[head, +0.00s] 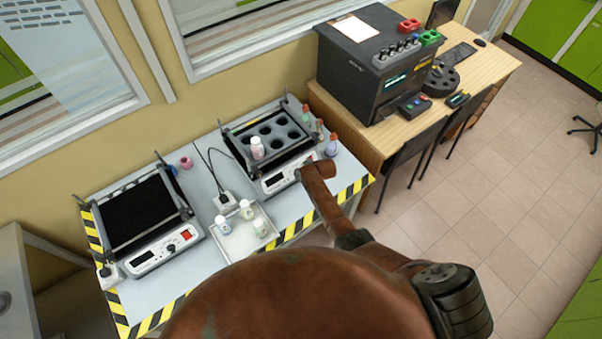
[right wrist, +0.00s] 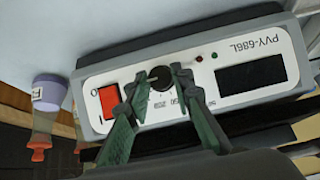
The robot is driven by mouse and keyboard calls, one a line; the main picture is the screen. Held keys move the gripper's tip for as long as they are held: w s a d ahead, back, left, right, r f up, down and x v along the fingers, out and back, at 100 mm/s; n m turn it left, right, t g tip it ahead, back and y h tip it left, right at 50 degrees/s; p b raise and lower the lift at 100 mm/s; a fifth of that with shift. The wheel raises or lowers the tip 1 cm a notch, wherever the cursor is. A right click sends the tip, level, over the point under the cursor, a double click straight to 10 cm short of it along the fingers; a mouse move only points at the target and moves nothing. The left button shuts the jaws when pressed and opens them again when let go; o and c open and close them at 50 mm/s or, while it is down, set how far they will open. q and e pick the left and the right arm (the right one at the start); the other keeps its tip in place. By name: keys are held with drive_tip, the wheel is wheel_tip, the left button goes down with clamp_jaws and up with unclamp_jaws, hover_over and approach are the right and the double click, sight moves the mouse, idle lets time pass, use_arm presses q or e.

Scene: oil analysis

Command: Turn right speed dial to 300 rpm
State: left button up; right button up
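The right shaker (head: 272,183) stands on the grey table, with a white front panel. In the right wrist view its panel (right wrist: 222,72) appears upside down, labelled PVY-686L, with a red switch (right wrist: 109,99) and a dark display (right wrist: 251,75). The black speed dial (right wrist: 160,78) lies between the two green fingers of my right gripper (right wrist: 159,74). The fingers are spread either side of the dial, with small gaps seeming to show. They cover part of the printed scale, and the dial's exact setting is unreadable. In the head view my right wrist hides the dial. My left gripper is not in view.
The left shaker (head: 166,248) stands apart on the same table. Between them is a white tray (head: 240,239) with several bottles. A white bottle (head: 257,148) sits in the right shaker's rack. Small flasks (head: 331,147) stand close to its right end. A dark analyser (head: 352,77) is farther right.

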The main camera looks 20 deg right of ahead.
drive_tip(key=o, duration=0.4)
drive_tip(key=shift+f, duration=0.1)
drive_tip(key=v, duration=1.2)
drive_tip(key=shift+s, duration=0.1)
idle(0.4)
